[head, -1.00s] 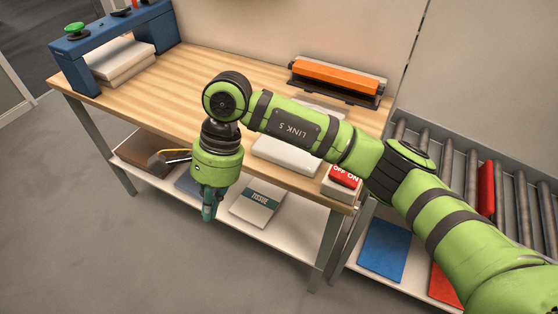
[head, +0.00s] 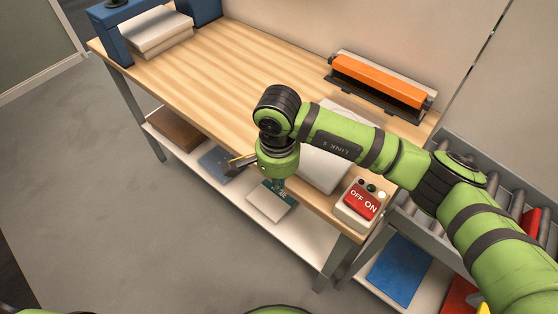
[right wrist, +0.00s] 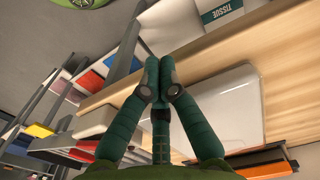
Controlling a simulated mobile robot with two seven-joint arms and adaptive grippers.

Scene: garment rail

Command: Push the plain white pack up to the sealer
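The plain white pack (head: 325,170) lies flat on the wooden table in the head view, in front of the orange sealer (head: 382,80). My right arm crosses over it and hides its middle. In the right wrist view the pack (right wrist: 230,105) lies to the right of my fingers, with part of the sealer (right wrist: 262,163) below it. My right gripper (head: 278,184) points down by the table's front edge, left of the pack and apparently apart from it. Its fingers (right wrist: 158,75) are together with nothing visible between them. My left gripper is not in view.
A red-and-white OFF/ON switch box (head: 358,207) stands at the table's front right corner. A tissue pack (head: 270,205) lies on the lower shelf below my gripper. A blue frame (head: 118,38) with stacked white packs stands at the far left. The table's middle left (head: 205,75) is clear.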

